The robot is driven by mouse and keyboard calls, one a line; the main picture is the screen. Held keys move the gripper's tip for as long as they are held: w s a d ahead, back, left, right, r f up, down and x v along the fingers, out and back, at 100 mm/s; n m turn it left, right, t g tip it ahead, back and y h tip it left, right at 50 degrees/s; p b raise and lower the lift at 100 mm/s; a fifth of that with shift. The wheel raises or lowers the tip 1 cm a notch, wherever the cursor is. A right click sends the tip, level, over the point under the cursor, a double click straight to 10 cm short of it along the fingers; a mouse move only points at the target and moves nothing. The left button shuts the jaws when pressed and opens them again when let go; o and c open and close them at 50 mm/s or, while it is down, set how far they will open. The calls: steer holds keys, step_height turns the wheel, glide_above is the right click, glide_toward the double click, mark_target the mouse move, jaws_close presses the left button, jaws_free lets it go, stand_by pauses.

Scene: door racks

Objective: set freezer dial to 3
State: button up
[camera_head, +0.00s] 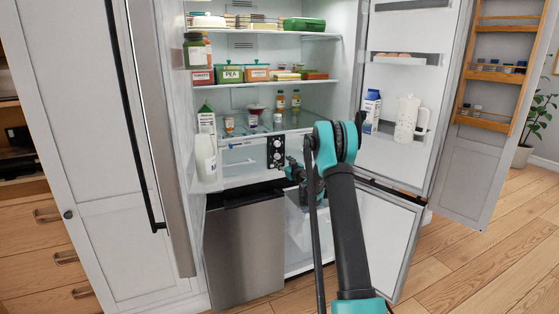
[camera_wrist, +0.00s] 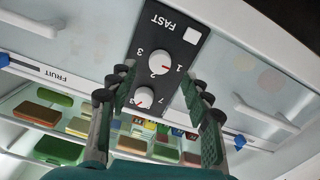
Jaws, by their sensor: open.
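A black control panel (camera_head: 275,152) sits on the right part of a strip inside the open fridge. In the wrist view, the panel (camera_wrist: 176,42) appears upside down, with a FAST label, a white button and two white dials. The dial nearer FAST (camera_wrist: 159,61) has marks 1, 2 and 3 around it; its red pointer faces roughly toward 1. The other dial (camera_wrist: 143,97) has a 7 beside it and is partly crowded by the fingers. My gripper (camera_wrist: 160,84) is open, its fingers on either side of the panel, holding nothing. In the head view, my gripper (camera_head: 294,171) is just right of the panel.
A FRUIT drawer (camera_wrist: 50,71) lies beside the panel, and shelves of food stand beyond. The open fridge door (camera_head: 405,95) is to the right, with a jug (camera_head: 408,118) and carton (camera_head: 371,110). A steel freezer front (camera_head: 245,250) stands below.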

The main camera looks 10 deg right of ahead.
mark_target(278, 157)
steer(key=shift+x, duration=2.1)
jaws_close()
